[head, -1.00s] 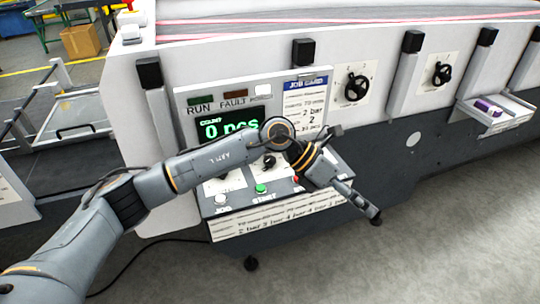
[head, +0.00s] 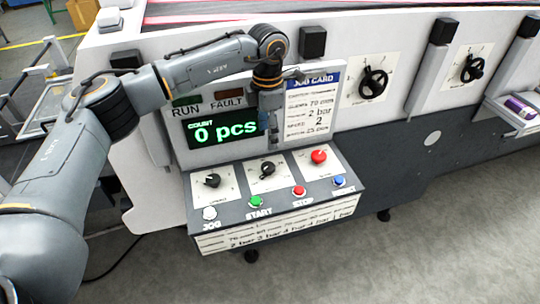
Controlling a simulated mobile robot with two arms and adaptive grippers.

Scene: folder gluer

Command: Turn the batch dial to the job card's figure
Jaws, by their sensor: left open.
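The job card (head: 313,108) is on the upright panel right of the display. It shows 70 mm, 2 bar, 2 and a last line that looks like 25 pcs. The green count display (head: 223,130) reads 0 pcs. Two black dials are on the sloped console, a left dial (head: 212,180) and a middle dial (head: 267,169); their small labels are unreadable, so I cannot tell which is the batch dial. My left gripper (head: 271,126) points down, open and empty, in front of the panel between display and card, above the middle dial and apart from it. My right gripper is out of view.
A red mushroom button (head: 319,156) is right of the dials. JOG (head: 209,213), START (head: 256,202), STOP (head: 299,191) and blue (head: 338,182) buttons line the console's front. Black handwheels (head: 373,83) are on the machine to the right. The floor in front is clear.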

